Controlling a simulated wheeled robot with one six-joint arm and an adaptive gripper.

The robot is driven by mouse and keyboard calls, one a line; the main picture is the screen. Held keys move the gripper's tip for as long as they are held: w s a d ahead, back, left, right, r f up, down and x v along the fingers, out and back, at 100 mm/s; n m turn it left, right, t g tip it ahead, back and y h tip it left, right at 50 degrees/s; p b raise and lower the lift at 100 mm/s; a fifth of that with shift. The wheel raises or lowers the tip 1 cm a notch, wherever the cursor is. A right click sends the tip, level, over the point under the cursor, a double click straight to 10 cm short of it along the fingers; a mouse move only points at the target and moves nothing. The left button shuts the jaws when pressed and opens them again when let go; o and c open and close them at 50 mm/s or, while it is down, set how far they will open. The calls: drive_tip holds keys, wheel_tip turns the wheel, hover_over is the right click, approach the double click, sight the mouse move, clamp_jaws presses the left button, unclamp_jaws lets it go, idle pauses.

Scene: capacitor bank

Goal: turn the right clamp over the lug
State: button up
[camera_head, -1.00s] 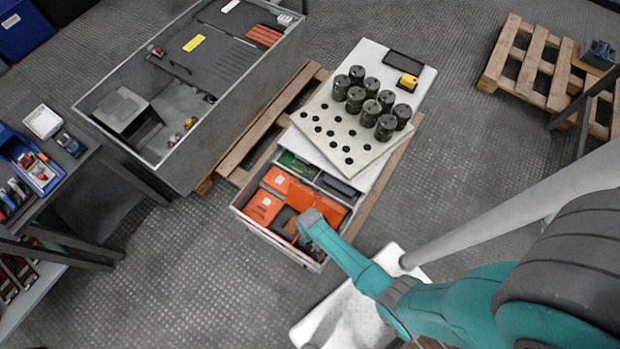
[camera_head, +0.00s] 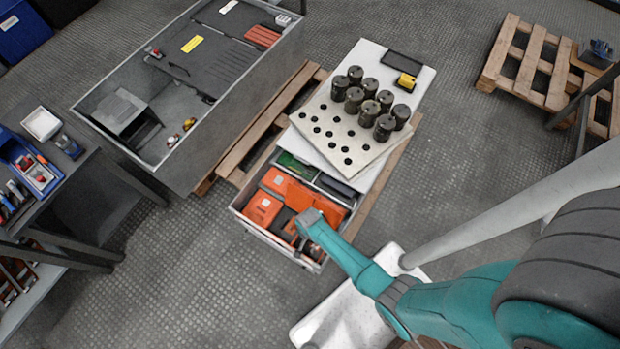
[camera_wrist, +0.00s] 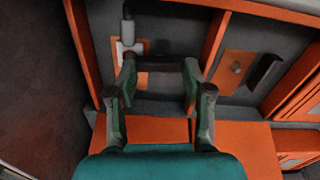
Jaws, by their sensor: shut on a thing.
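My gripper (camera_wrist: 160,68) reaches down into the open bay with orange parts, seen from above in the head view (camera_head: 306,218). In the wrist view its two fingers close in on a dark grey bar (camera_wrist: 162,66), which I take to be the right clamp. Just beyond the left finger, a grey cable end with a pale lug (camera_wrist: 128,42) lies on an orange plate. To the right is another orange plate with a round pin (camera_wrist: 236,68), and a dark block (camera_wrist: 263,70) beside it. Whether the bar touches the lug is unclear.
Orange dividers (camera_wrist: 216,40) rise on both sides of the fingers, leaving little side room. A white board with dark cylinders (camera_head: 345,140) stands behind the bay (camera_head: 262,232). A large open grey case (camera_head: 185,165) is at left.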

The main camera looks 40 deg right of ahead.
drive_tip(key=shift+s+a+f+m, duration=0.2)
drive_tip(key=shift+s+a+m, duration=0.2)
drive_tip(key=shift+m, duration=0.4)
drive_tip(key=o, duration=1.1)
drive_tip(key=shift+o, duration=0.2)
drive_tip(key=shift+w, duration=0.15)
drive_tip(key=shift+w+d+r, duration=0.1)
drive_tip(key=shift+r, duration=0.05)
drive_tip(key=shift+r, duration=3.9)
